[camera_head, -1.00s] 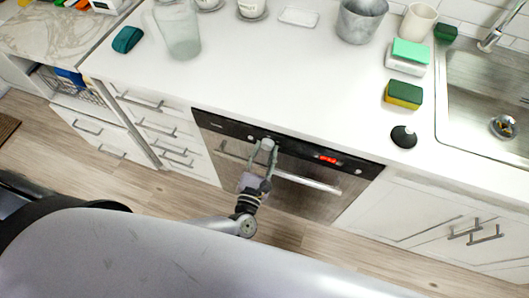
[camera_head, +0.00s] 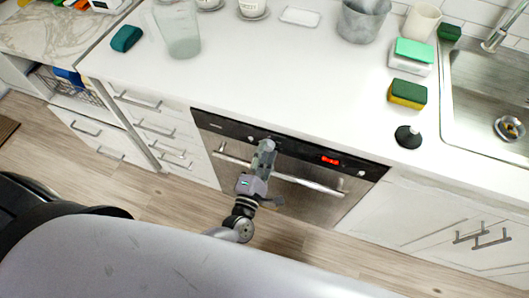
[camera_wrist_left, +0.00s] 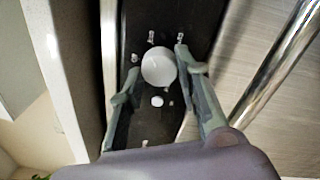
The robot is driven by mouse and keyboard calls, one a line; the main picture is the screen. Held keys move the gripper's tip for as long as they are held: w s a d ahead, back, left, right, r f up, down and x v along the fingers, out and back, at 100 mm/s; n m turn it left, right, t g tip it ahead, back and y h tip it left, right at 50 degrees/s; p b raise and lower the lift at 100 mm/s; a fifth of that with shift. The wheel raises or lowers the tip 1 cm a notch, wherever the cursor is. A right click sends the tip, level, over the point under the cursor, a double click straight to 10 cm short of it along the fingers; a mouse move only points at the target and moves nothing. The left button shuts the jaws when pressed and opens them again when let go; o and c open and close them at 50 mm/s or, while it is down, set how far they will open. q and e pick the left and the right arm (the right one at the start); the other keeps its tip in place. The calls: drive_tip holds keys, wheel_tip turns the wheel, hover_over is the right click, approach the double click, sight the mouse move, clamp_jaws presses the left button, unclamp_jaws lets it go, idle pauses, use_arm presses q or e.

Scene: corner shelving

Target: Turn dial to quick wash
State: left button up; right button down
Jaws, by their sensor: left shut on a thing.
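The dial is a round pale knob (camera_wrist_left: 158,67) on the dishwasher's black control strip (camera_head: 220,122), with small white marks around it in the left wrist view. The dishwasher (camera_head: 310,203) is built in under the counter. My left gripper (camera_head: 266,147) is at the strip, with its two fingers on either side of the knob, shut on it; it also shows in the left wrist view (camera_wrist_left: 157,61). In the head view the gripper hides the knob. The mark it points to cannot be made out. My right gripper is not in view.
A chrome handle bar (camera_head: 310,183) runs across the dishwasher door just below the strip. A red lit display (camera_head: 331,160) is right of the gripper. The white counter (camera_head: 290,75) overhangs above, with sponges, a jug and a sink. The floor in front is wood.

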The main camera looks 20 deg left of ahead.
use_arm(q)
drive_tip(key=m+p, duration=0.1)
drive_tip(key=m, duration=0.6)
drive_tip(key=shift+s+h, duration=0.1)
drive_tip(key=shift+h, duration=0.2)
drive_tip(key=m+p, duration=0.1)
drive_tip(key=m, duration=0.5)
drive_tip(key=shift+a+m+h+p, duration=0.1)
drive_tip(key=shift+m+h+p, duration=0.2)
drive_tip(key=shift+m+p, duration=0.1)
drive_tip(key=m+p, duration=0.2)
drive_tip(key=m, duration=0.4)
drive_tip(key=shift+r+m, duration=0.1)
drive_tip(key=shift+m, duration=0.2)
drive_tip(key=m, duration=0.2)
drive_tip(key=m+p, duration=0.1)
drive_tip(key=m, duration=0.2)
drive_tip(key=shift+m+g+h, duration=0.3)
drive_tip(key=o, duration=1.1)
drive_tip(key=shift+o, duration=0.2)
